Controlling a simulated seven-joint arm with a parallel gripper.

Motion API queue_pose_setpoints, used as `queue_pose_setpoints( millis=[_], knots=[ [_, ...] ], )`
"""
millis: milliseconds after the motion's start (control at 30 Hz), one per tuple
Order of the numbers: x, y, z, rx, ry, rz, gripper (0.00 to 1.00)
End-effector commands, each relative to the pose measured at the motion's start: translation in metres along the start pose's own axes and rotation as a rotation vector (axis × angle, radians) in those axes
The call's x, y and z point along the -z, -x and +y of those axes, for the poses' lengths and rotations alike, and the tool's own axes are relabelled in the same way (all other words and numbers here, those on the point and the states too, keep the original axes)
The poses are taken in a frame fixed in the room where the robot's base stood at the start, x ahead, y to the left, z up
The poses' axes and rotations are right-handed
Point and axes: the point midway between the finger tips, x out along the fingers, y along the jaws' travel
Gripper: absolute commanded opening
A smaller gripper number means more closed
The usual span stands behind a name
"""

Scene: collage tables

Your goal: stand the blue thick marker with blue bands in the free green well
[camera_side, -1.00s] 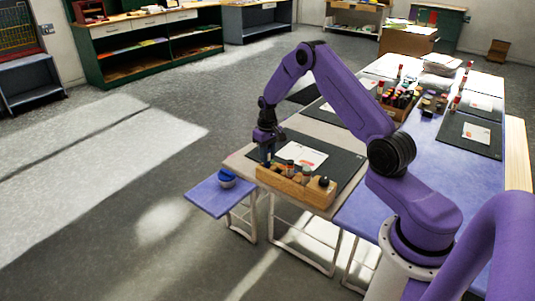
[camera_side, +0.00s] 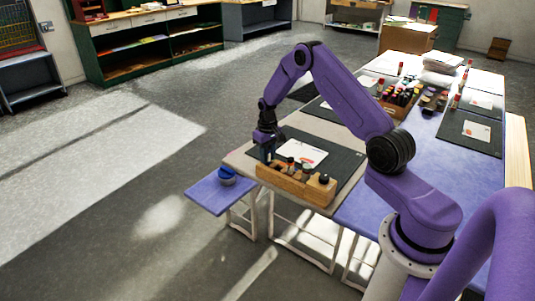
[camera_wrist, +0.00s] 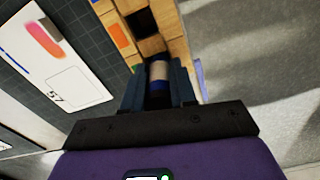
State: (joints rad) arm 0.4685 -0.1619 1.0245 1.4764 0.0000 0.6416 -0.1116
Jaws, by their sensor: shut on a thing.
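My gripper (camera_side: 267,158) is shut on the blue marker, over the left end of the wooden rack (camera_side: 318,193). In the wrist view the marker (camera_wrist: 159,71) is between the fingers, with a pale section and a blue band showing. Its lower end is hidden, so I cannot tell how deep it sits in the rack. The rack also shows in the wrist view (camera_wrist: 175,22), with a dark square open well beside an orange patch (camera_wrist: 120,36). A small green patch (camera_wrist: 136,68) lies by the marker.
Several capped bottles or markers (camera_side: 306,170) stand in the rack's other wells. A dark mat with a white card (camera_side: 300,153) lies behind it. Floor is clear at the left.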

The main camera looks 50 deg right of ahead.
Motion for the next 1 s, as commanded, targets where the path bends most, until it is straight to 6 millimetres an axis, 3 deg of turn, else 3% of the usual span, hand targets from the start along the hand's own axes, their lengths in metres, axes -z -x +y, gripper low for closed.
queue_pose_setpoints(
  millis=[400,433,500,833,1000],
  knots=[
    [0.0,-0.004,0.0,0.0,0.0,0.001,0.0],
    [0.0,-0.004,0.0,0.0,0.0,0.001,0.33],
    [0.0,-0.004,0.0,0.0,0.0,0.001,0.55],
    [0.0,-0.003,0.0,0.0,0.0,0.001,0.56],
    [0.001,0.008,0.0,0.0,0.0,0.004,0.56]
  ],
)
